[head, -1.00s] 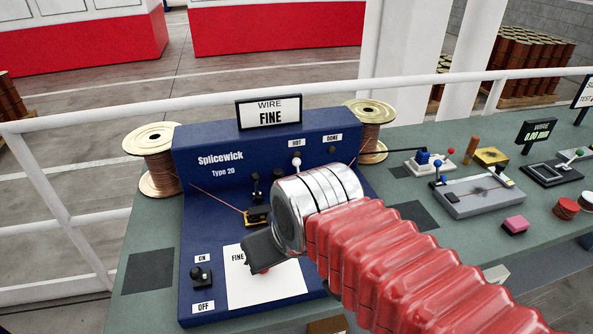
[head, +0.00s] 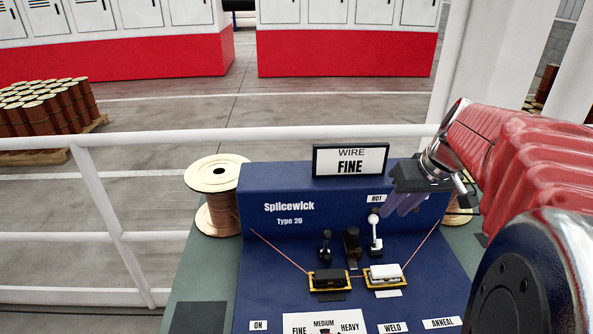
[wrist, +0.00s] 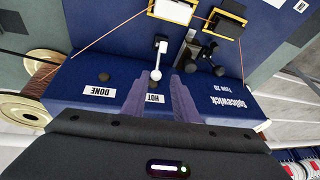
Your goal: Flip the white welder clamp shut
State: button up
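The white welder clamp's lever (head: 374,232) stands upright with a white knob on top, on the right of the blue Splicewick welder (head: 290,235). A white block (head: 384,271) in a yellow frame lies in front of it. The lever also shows in the wrist view (wrist: 160,54). My gripper (head: 393,211) is right beside the lever's upper part in the head view, fingers pointing down and left. In the wrist view its two purplish fingers (wrist: 159,82) are apart, with the knob seen between their tips. I cannot tell whether they touch it.
A black-knobbed lever (head: 325,245) and black block (head: 330,279) stand left of the white one, with a black part (head: 352,246) between. Copper wire (head: 280,252) runs from the left spool (head: 217,195) to the blocks. The WIRE FINE sign (head: 350,160) rises behind.

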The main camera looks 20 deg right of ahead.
aim_at(375, 229)
jog(key=shift+w+d, duration=0.2)
jog(key=shift+d, duration=0.2)
jog(key=x, duration=1.3)
jog(key=shift+w+a+f, duration=0.15)
jog(key=shift+f, duration=0.25)
jog(key=shift+c, duration=0.3)
grip_shut()
dwell(0.7)
